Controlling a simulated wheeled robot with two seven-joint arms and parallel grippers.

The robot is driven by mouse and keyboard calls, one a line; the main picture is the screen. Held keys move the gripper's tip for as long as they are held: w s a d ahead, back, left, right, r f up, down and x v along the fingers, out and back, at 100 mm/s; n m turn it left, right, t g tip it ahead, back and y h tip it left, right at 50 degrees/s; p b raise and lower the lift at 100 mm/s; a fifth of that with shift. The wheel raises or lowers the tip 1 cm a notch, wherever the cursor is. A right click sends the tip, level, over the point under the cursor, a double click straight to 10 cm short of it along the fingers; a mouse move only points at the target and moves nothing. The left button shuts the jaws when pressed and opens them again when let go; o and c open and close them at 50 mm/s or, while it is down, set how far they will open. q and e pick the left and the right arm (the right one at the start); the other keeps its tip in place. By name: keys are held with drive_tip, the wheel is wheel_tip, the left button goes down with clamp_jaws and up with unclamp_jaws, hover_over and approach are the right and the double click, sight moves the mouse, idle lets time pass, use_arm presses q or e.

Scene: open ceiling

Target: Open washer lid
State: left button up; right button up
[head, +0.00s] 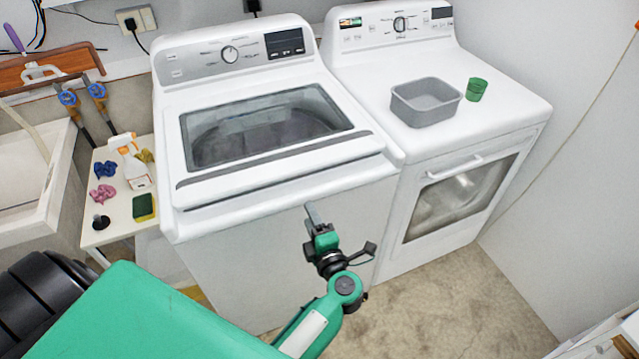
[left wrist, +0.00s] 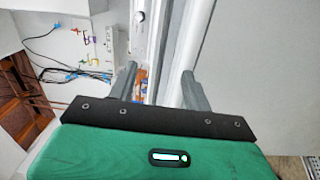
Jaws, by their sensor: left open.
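The washer (head: 270,115) is the white top-loading machine in the middle of the head view. Its lid (head: 262,125), with a dark glass window, is closed, and its front edge has a grey strip. My left gripper (head: 313,214) is in front of the washer, just below the lid's front edge on the right side. In the left wrist view its two fingers (left wrist: 155,85) are apart, with white machine edges running between and beyond them. Nothing is held. I cannot tell whether a finger touches the washer. My right gripper is in neither view.
A small side table (head: 122,208) at left holds a spray bottle (head: 131,160), sponge (head: 144,207) and small items. A sink (head: 35,185) stands beyond. Floor is clear at right.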

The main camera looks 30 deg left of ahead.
use_arm(q)
drive_tip(key=p, duration=0.2)
approach(290, 179)
drive_tip(key=shift+n, duration=0.3)
drive_tip(key=p+x, duration=0.2)
drive_tip(key=x, duration=0.6)
drive_tip(key=shift+w+r, duration=0.1)
drive_tip(key=shift+r, duration=0.05)
drive_tip(key=shift+w+a, duration=0.35)
drive_tip(key=shift+a, duration=0.1)
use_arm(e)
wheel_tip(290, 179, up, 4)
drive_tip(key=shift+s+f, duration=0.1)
use_arm(q)
drive_tip(key=c, duration=1)
clamp_jaws()
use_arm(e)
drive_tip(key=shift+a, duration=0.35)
